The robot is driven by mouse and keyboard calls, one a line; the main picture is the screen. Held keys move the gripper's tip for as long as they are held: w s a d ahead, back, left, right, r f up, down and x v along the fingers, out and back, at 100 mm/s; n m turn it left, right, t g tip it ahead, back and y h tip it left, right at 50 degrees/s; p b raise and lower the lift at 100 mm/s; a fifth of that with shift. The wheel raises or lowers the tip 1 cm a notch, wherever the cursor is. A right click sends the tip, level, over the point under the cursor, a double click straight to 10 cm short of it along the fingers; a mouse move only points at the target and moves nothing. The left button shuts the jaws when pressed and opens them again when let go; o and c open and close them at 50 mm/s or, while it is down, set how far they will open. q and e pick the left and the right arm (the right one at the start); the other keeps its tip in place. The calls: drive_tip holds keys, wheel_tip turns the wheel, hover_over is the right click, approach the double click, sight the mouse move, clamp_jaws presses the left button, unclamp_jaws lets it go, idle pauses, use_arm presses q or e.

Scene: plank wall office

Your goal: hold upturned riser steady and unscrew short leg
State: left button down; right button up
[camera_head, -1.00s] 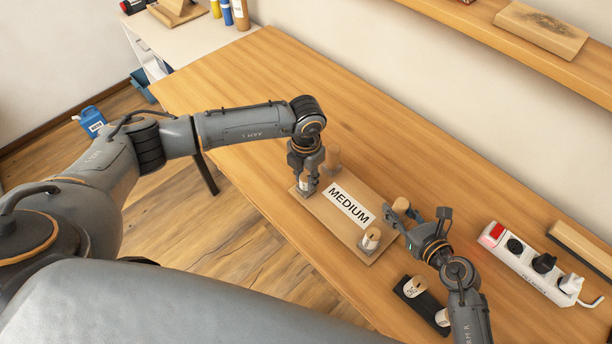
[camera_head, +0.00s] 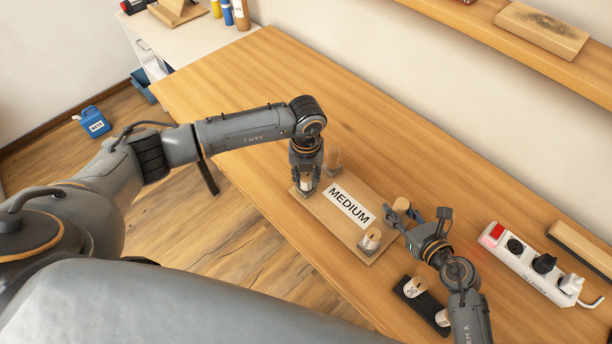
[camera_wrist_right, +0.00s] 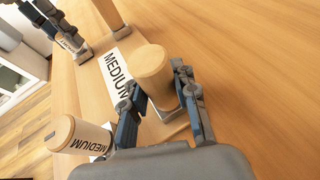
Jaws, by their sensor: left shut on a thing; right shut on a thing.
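The upturned riser, a wooden board (camera_head: 325,208) with a white MEDIUM label, lies on the table with legs standing up at its corners. My left gripper (camera_head: 306,183) is shut on the near-left leg, mostly hidden by the fingers. My right gripper (camera_head: 396,217) is shut on the far-right leg (camera_head: 400,205). In the right wrist view, its fingers lie on both sides of that round wooden leg (camera_wrist_right: 149,68), which stands upright in a metal-looking fitting. The near-right leg (camera_head: 370,239) bears a MEDIUM label, readable in the right wrist view (camera_wrist_right: 80,137). The far-left leg (camera_head: 333,157) stands free.
A black tray (camera_head: 428,302) with two loose legs (camera_head: 414,287) lies near the table's front edge. A white power strip (camera_head: 530,264) with plugs lies to the right. A wall shelf (camera_head: 455,20) runs above the back. The table's left part is clear.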

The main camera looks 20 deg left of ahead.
sight(306, 176)
clamp_jaws()
use_arm(q)
drive_tip(key=shift+r, duration=0.45)
drive_tip(key=shift+r, duration=0.8)
drive_tip(key=shift+r, duration=0.1)
drive_tip(key=shift+r, duration=1.45)
use_arm(e)
drive_tip(key=o, duration=0.9)
unclamp_jaws()
